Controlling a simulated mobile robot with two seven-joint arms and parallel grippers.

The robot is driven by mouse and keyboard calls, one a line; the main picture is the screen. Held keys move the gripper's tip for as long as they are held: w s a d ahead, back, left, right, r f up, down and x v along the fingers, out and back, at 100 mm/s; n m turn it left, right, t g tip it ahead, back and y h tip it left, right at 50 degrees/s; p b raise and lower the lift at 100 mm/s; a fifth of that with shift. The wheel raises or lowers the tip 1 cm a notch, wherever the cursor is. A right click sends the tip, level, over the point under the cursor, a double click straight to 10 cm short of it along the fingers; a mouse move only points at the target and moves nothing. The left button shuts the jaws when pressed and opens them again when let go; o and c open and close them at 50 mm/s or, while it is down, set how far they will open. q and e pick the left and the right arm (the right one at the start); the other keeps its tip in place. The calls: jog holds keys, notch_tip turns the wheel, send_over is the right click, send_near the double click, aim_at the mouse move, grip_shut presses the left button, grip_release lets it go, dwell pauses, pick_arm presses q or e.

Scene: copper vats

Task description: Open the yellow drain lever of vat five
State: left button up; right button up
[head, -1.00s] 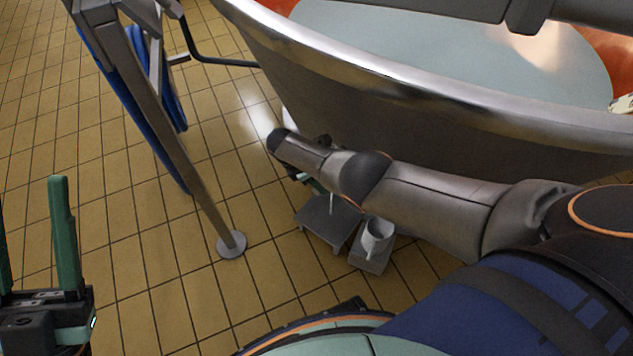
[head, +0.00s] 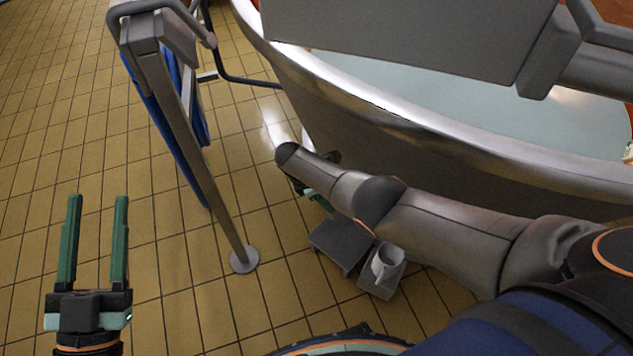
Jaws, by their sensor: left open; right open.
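A large metal vat (head: 400,150) with a shiny rim and pale liquid fills the upper right of the head view. I cannot read a number on it. No yellow drain lever shows. My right arm reaches low beside the vat's wall, and its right gripper (head: 318,198) is mostly hidden behind my forearm; only a bit of green finger shows. I cannot tell what lies between its fingers. My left gripper (head: 97,205) is open and empty over the tiled floor at the lower left, well apart from the vat.
A grey post (head: 195,150) with a round foot and blue hanging material stand left of the vat. A grey box-like beam (head: 400,40) crosses above the vat. Left floor is clear.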

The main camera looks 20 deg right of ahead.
pick_arm(q)
notch_tip(320, 180, down, 24)
jog(key=s+n+g+y+p, duration=0.2)
jog(key=n+g+y+p, duration=0.2)
jog(key=g, duration=0.6)
jog(key=shift+s+a+n+y, duration=0.35)
jog(key=shift+a+y, duration=0.1)
jog(key=shift+y, duration=0.15)
pick_arm(e)
jog(key=v, duration=0.7)
jog(key=shift+r, duration=0.1)
